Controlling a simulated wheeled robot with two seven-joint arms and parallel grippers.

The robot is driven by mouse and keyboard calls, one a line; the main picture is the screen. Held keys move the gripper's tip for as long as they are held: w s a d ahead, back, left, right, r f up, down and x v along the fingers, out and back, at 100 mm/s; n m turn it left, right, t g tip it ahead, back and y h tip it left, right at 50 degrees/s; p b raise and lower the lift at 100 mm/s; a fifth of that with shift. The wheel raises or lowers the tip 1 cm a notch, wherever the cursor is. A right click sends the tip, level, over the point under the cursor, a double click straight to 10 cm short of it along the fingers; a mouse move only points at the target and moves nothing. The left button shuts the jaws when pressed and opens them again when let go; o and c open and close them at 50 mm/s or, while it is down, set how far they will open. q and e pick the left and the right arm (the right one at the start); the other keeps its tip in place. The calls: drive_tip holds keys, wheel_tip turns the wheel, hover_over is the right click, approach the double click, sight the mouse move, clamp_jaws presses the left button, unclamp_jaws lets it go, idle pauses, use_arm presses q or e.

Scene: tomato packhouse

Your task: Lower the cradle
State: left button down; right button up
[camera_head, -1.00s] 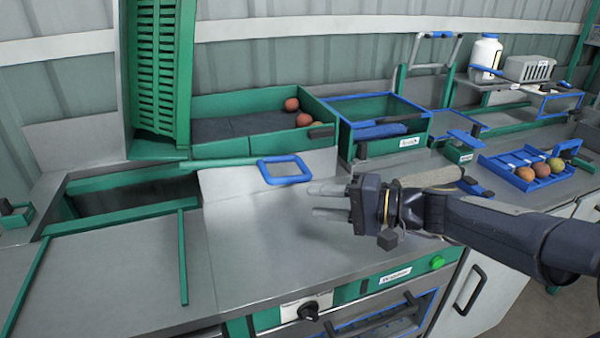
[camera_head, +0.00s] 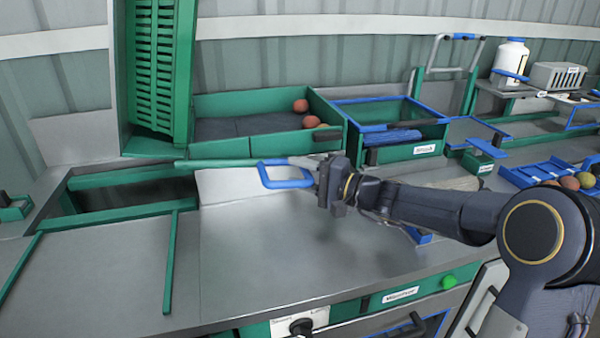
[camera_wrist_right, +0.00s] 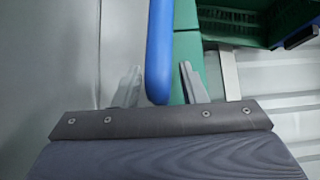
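The cradle (camera_head: 155,75), a green slatted frame, stands upright at the back left in the head view. A green bar (camera_head: 225,162) runs right from its foot and ends in a blue loop handle (camera_head: 287,184). My right gripper (camera_head: 306,170) is at the right side of this loop. In the right wrist view my right gripper (camera_wrist_right: 160,85) is open, with one finger on each side of the blue handle (camera_wrist_right: 160,45) and visible gaps between. My left gripper is not in view.
A green bin (camera_head: 245,147) with several tomatoes is behind the handle. A blue-rimmed green box (camera_head: 400,153) stands right of it. A rectangular opening (camera_head: 130,195) lies in the counter at left. The grey counter (camera_head: 260,250) in front is clear.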

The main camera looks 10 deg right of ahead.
clamp_jaws()
idle(0.3)
drive_tip(key=shift+r, duration=0.1)
